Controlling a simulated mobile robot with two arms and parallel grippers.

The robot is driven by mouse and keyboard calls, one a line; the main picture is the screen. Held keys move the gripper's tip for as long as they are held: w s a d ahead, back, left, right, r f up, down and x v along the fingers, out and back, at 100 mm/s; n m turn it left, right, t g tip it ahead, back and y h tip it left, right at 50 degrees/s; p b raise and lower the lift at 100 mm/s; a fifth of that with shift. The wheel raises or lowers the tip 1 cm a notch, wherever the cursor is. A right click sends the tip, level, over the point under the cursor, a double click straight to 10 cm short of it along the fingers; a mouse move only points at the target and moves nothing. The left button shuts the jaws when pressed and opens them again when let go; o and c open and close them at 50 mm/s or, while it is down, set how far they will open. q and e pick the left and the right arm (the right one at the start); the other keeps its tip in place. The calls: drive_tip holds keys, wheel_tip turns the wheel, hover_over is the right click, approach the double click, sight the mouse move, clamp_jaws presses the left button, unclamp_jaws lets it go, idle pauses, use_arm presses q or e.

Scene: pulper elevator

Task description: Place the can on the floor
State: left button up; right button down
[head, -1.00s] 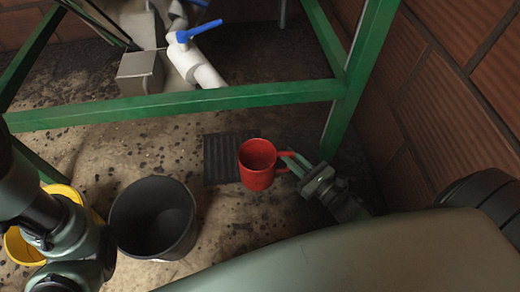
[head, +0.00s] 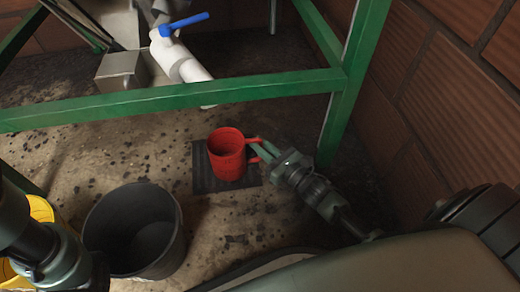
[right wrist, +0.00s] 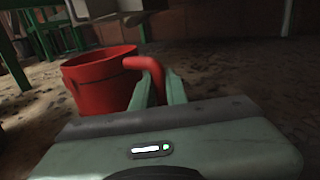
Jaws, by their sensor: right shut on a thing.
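The can is a red, mug-like vessel (head: 227,156) with a side handle, upright in the head view over or on a dark grooved mat (head: 208,184). My right gripper (head: 258,150) is shut on its handle from the right. In the right wrist view the red can (right wrist: 98,82) is ahead, with its handle between the fingers of the right gripper (right wrist: 160,90). It looks low, close to the floor (head: 90,165); I cannot tell whether its base touches. My left arm shows at the left edge of the head view, but its gripper is out of view.
A black bucket (head: 134,228) stands left of the mat, with a yellow bucket (head: 42,212) beyond my left arm. A green frame (head: 170,103) crosses behind the can. A white pipe with a blue valve handle (head: 184,23) hangs above. A brick wall (head: 430,110) closes the right side.

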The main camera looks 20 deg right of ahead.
drive_tip(key=shift+r, duration=0.15)
drive_tip(key=c, duration=1.4)
unclamp_jaws()
drive_tip(key=p+v, duration=0.5)
drive_tip(key=v, duration=0.7)
drive_tip(key=shift+p, duration=0.4)
